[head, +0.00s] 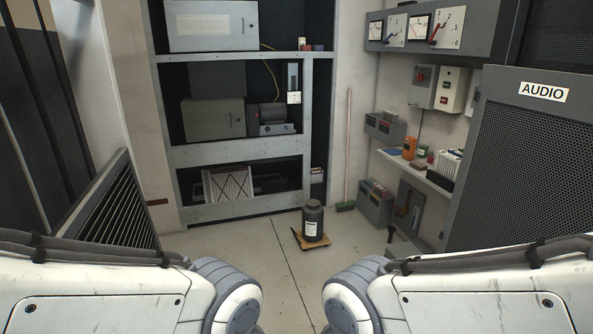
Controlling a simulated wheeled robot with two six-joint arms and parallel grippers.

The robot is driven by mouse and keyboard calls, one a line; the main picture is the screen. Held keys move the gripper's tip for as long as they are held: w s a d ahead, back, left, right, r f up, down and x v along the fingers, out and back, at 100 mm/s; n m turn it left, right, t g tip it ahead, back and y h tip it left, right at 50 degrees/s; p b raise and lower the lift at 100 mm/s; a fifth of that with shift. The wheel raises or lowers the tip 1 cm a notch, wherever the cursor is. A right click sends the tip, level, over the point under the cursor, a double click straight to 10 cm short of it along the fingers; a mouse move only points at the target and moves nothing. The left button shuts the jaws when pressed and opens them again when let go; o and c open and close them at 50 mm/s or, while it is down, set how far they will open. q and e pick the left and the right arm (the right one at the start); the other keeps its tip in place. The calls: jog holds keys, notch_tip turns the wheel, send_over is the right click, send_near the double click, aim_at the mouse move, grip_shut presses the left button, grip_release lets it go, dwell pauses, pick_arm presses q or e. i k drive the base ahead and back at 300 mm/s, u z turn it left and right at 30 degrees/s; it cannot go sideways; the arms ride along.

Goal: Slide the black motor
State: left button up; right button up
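A dark, motor-like unit (266,113) on a grey base sits on the middle shelf of the open rack ahead, right of a grey-green box. I cannot tell for certain that it is the black motor. A black cylindrical canister (313,223) with a white label stands upright on a small wooden board (314,244) on the floor, in front of the rack. My two arms reach in from the lower left and lower right. Both grippers are out of view, and no gripper is seen touching either thing.
The open rack (230,157) stands ahead. The AUDIO cabinet (520,170) and a slatted panel (112,215) flank me.

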aim_at(311, 235)
jog(key=z, duration=0.1)
jog(key=i, duration=1.8)
jog(key=u, duration=0.25)
jog(key=i, duration=2.15)
jog(key=u, duration=0.35)
